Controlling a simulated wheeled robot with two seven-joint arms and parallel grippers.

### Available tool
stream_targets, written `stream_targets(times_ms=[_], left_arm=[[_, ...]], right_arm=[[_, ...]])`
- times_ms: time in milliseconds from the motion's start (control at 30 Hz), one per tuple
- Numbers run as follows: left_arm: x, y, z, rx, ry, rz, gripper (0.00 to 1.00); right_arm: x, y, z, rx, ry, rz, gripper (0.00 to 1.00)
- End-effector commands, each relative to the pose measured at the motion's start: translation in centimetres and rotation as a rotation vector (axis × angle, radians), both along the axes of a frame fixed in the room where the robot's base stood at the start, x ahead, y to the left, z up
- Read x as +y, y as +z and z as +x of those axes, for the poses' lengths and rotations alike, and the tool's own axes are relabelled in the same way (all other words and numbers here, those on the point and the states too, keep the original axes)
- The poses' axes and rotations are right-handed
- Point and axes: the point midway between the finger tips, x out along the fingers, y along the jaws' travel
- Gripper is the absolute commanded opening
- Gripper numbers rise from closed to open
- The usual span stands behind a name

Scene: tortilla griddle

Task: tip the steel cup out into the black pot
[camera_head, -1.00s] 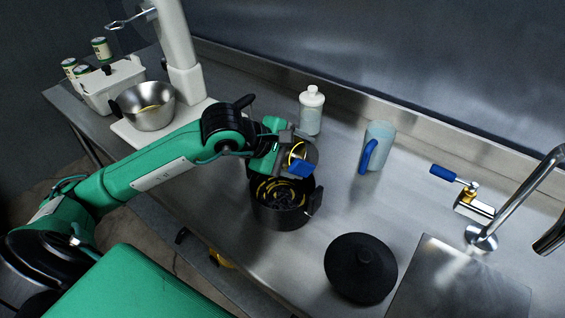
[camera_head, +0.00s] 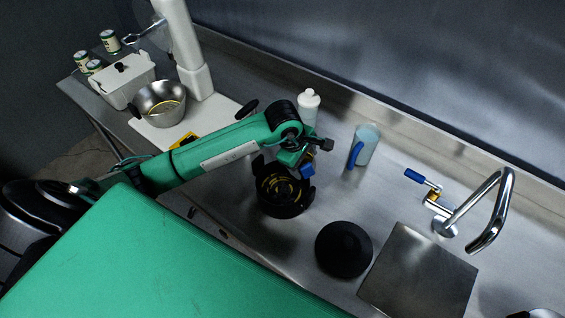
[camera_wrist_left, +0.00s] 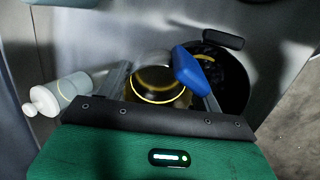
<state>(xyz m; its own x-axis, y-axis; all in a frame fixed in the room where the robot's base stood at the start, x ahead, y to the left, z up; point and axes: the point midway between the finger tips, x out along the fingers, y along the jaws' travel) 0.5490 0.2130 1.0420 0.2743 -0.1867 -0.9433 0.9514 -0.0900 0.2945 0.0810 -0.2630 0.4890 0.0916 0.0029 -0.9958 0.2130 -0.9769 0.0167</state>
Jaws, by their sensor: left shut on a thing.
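The steel cup (camera_wrist_left: 155,85), with a yellow ring showing inside, is in my left gripper (camera_head: 303,163). The gripper is shut on it, with a grey finger on either side in the left wrist view. A blue part (camera_wrist_left: 187,70) sits beside the cup. The cup is held over the right back edge of the black pot (camera_head: 284,208) and is mostly hidden in the head view. The open pot shows dark and yellow contents; in the left wrist view the pot (camera_wrist_left: 240,92) is partly behind the blue part. My right gripper is out of view.
A white bottle (camera_head: 308,108) and a blue-handled pitcher (camera_head: 366,146) stand behind the pot. A black lid (camera_head: 343,250) lies at front right, beside a metal plate (camera_head: 418,275) and a faucet (camera_head: 490,220). A steel bowl (camera_head: 160,104) and white bin (camera_head: 122,82) are at left.

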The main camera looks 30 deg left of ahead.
Motion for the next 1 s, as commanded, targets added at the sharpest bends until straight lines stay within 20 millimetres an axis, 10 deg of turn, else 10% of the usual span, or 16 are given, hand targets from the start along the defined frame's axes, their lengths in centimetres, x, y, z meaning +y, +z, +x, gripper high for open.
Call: stream_targets(times_ms=[200, 1000], left_arm=[[-2.0, 0.7, 1.2, 0.163, -0.016, 0.122, 0.43], [-1.9, 2.7, 1.2, 0.256, -0.02, 0.187, 0.43]], right_arm=[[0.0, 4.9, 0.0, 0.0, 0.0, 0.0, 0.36], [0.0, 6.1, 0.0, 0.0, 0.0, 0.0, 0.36]])
